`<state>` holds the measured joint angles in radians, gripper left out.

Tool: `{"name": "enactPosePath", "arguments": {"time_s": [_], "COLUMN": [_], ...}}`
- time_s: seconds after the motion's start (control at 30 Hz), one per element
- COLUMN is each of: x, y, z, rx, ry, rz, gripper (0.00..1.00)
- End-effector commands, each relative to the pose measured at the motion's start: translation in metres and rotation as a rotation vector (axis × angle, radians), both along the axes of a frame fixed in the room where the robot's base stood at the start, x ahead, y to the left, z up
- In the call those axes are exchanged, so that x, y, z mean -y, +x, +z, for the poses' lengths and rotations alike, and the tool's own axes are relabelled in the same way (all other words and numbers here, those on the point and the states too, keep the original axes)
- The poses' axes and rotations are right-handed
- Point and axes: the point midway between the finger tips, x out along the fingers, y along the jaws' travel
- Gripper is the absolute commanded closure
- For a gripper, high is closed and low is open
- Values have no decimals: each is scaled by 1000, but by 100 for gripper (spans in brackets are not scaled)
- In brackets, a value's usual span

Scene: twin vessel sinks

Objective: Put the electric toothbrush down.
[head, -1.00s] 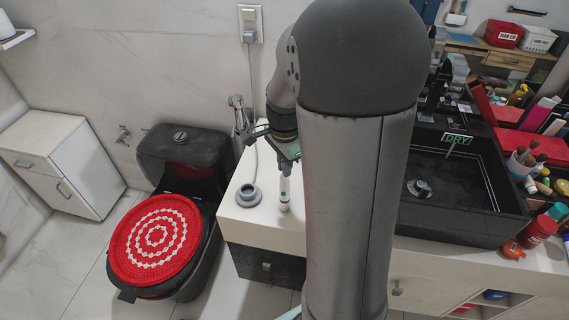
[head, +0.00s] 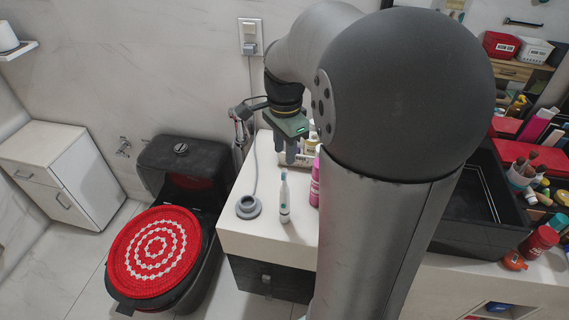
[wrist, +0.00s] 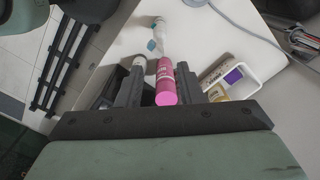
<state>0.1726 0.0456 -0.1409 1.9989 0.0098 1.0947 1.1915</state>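The electric toothbrush (head: 284,198), white with teal marks, stands upright on the pale counter left of my arm, near the front edge. It also shows in the wrist view (wrist: 156,40), beyond my fingertips and apart from them. My gripper (head: 290,158) is above the counter, up and behind the toothbrush. In the wrist view my gripper (wrist: 159,75) has its two fingers spread, with nothing held. A pink bottle (wrist: 165,84) shows between the fingers there; whether it is level with them or below, I cannot tell.
A grey round charger base (head: 249,202) with a cord lies left of the toothbrush. The pink bottle (head: 315,182) stands to its right, partly hidden by my arm. A tray of small bottles (head: 292,157) is behind. A toilet with red cover (head: 155,250) is at left.

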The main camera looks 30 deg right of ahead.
Motion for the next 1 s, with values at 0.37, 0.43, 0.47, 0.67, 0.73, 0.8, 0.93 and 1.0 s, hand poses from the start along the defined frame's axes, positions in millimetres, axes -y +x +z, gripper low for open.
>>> {"name": "enactPosePath", "arguments": {"time_s": [0.37, 0.43, 0.47, 0.67, 0.73, 0.8, 0.93, 1.0], "x": [-40, -65, -75, -117, -123, -126, -127, -126], "y": [-32, -57, -69, -135, -148, -155, -157, -157], "z": [12, 1, -5, -40, -48, -53, -54, -54], "rx": [11, 19, 24, 36, 35, 35, 35, 35], "ry": [7, 7, 6, -16, -22, -25, -26, -26], "rz": [341, 592, 704, 1319, 1442, 1511, 1538, 1535], "gripper": [67, 67, 67, 67, 67, 67, 67, 67]}}
